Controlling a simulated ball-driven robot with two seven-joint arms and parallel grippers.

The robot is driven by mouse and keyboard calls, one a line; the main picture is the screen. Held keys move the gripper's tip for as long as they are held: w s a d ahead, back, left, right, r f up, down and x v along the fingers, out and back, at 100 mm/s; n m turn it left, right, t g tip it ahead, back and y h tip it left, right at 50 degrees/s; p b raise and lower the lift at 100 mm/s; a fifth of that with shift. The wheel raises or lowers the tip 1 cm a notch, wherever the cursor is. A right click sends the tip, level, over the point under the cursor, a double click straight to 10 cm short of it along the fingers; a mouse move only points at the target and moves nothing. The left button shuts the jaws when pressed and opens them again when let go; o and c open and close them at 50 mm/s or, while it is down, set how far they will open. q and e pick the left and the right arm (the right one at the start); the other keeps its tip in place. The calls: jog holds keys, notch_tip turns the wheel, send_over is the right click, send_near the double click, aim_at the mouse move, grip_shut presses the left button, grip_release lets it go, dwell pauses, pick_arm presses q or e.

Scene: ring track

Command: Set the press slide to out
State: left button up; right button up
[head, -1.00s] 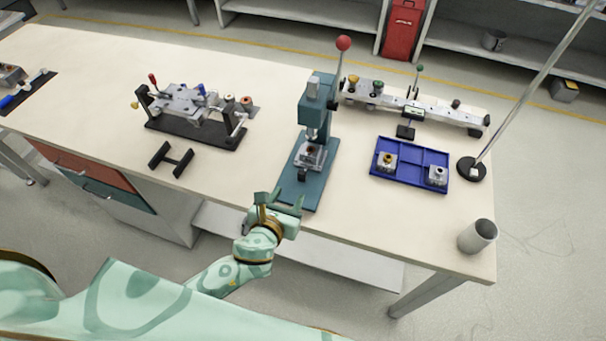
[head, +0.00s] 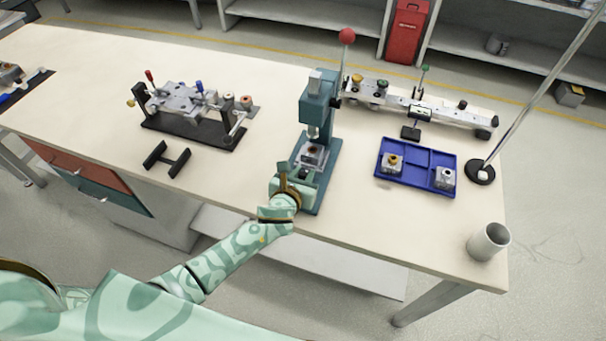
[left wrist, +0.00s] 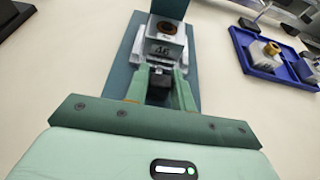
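The teal press (head: 318,115) stands near the front edge of the bench, with a red-ball lever at its top. Its slide carries a grey metal block (head: 312,154) below the ram; in the left wrist view the block (left wrist: 165,46) shows a number and a round bore. A black slide handle (left wrist: 160,84) sticks out on the near side. My left gripper (head: 299,174) is over the front of the press base. In the left wrist view its fingers (left wrist: 161,88) stand apart on either side of the handle; a firm grip is not visible. My right gripper is out of view.
A blue tray (head: 418,181) with two small blocks lies to the right. A rail fixture (head: 440,110) is behind it. A clamp fixture (head: 190,120) and a black H-shaped piece (head: 167,160) are on the left. A cup (head: 488,242) stands at the right front corner.

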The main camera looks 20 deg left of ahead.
pick_arm(q)
grip_shut()
jog(key=s+p, duration=0.1)
jog(key=s, duration=0.3)
jog(key=s+p, duration=0.1)
jog(key=s, duration=0.3)
jog(key=shift+s+a, duration=0.2)
jog(key=shift+s, duration=0.25)
jog(key=shift+f, duration=0.15)
jog(key=shift+o, duration=1.9)
grip_release()
jog(key=shift+o, duration=0.8)
jog(key=shift+s, duration=0.1)
